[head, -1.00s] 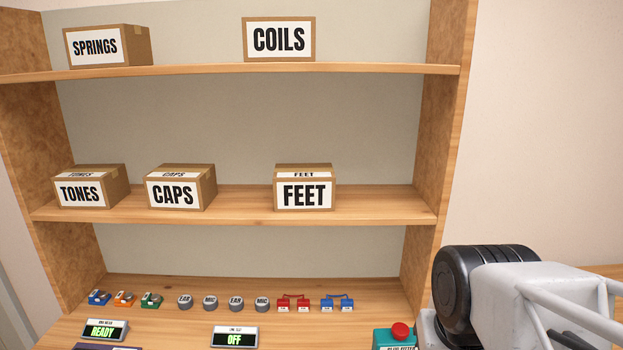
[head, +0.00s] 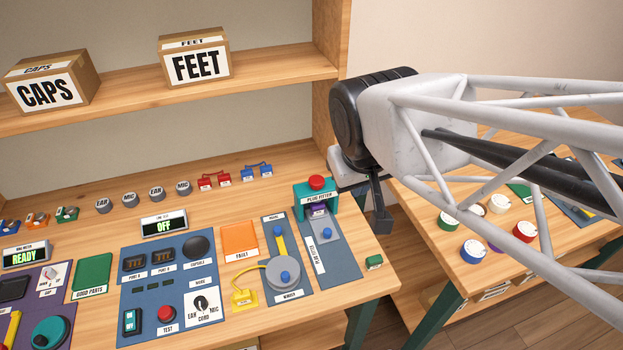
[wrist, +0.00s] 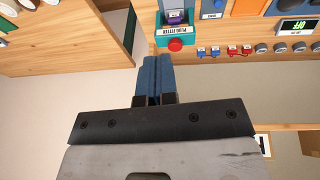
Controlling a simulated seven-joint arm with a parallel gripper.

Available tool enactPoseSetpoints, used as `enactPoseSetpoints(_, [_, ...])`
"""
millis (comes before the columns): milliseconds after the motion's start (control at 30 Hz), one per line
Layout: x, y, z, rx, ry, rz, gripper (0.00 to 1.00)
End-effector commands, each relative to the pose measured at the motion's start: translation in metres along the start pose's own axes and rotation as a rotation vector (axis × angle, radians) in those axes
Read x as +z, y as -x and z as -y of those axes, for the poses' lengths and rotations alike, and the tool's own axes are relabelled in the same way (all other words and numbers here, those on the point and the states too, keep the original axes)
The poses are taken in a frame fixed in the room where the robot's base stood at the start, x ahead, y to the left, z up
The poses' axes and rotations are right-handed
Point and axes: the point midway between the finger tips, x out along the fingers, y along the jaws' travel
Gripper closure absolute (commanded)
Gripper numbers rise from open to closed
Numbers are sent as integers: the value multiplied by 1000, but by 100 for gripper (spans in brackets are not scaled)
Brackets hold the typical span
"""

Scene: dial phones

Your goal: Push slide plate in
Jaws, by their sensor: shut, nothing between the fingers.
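The teal plug fitter (head: 315,196) with a red button on top stands at the back right of the bench, on a blue mat. A grey slide plate (head: 319,222) with a blue knob (head: 326,233) lies in front of it, and something purple shows under its arch. In the wrist view the plug fitter (wrist: 176,36) is upside down near the top. My gripper (head: 382,222) hangs to the right of the fitter, past the bench's right edge, apart from the plate. Its blue fingers (wrist: 153,64) are together and empty in the wrist view.
Left of the fitter's mat is a winder (head: 283,272) with a yellow bar. A small green block (head: 374,262) sits at the bench's right edge. A second table (head: 490,185) on the right carries several round spools. The shelf upright (head: 328,80) rises behind.

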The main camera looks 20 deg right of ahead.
Motion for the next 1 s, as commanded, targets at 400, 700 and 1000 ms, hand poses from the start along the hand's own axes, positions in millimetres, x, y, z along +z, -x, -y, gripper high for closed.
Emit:
enactPoseSetpoints(400, [-77, -36, -75, 279, 285, -318, 100])
enactPoseSetpoints(700, [-121, -58, -95, 351, 618, -533, 100])
enactPoseSetpoints(1000, [-131, -90, -83, 254, 981, -706, 100])
